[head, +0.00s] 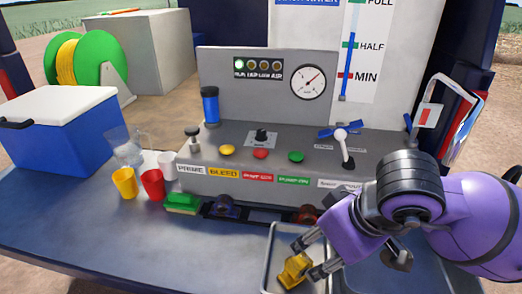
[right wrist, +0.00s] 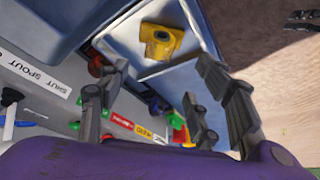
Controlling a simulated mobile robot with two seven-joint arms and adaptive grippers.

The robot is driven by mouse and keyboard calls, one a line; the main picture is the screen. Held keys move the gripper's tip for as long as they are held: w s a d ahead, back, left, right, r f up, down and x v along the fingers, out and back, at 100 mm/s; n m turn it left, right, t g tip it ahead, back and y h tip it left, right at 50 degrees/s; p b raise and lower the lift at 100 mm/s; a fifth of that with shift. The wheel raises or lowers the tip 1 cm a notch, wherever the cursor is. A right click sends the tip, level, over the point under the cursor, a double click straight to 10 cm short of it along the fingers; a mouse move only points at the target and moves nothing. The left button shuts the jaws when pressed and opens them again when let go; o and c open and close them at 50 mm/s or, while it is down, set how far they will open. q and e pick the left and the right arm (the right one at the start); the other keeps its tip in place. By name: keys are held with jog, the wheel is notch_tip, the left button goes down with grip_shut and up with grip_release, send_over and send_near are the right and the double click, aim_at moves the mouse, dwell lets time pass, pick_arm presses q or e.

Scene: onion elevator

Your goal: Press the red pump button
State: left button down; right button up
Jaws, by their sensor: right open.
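The red pump button (head: 261,153) is a low round button on the sloped top of the grey control panel (head: 318,135). It sits between a yellow button (head: 227,150) and a green button (head: 296,156), above a row of coloured labels; nothing touches it. My right gripper (head: 307,258) is open, low at the front right over a metal tray (head: 280,232), well away from the red button. A yellow part (head: 293,270) lies in the tray by its fingertips. In the right wrist view the open fingers (right wrist: 160,82) show with the yellow part (right wrist: 160,40) beyond them. My left gripper is out of view.
A white lever (head: 344,145) and a blue valve handle (head: 340,129) stand up on the panel's right. A black toggle (head: 262,137) is behind the red button. Cups (head: 152,184) and a green sponge (head: 183,203) stand front left. A blue cooler (head: 62,128) is far left.

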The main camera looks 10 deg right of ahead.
grip_shut()
dwell(1.4)
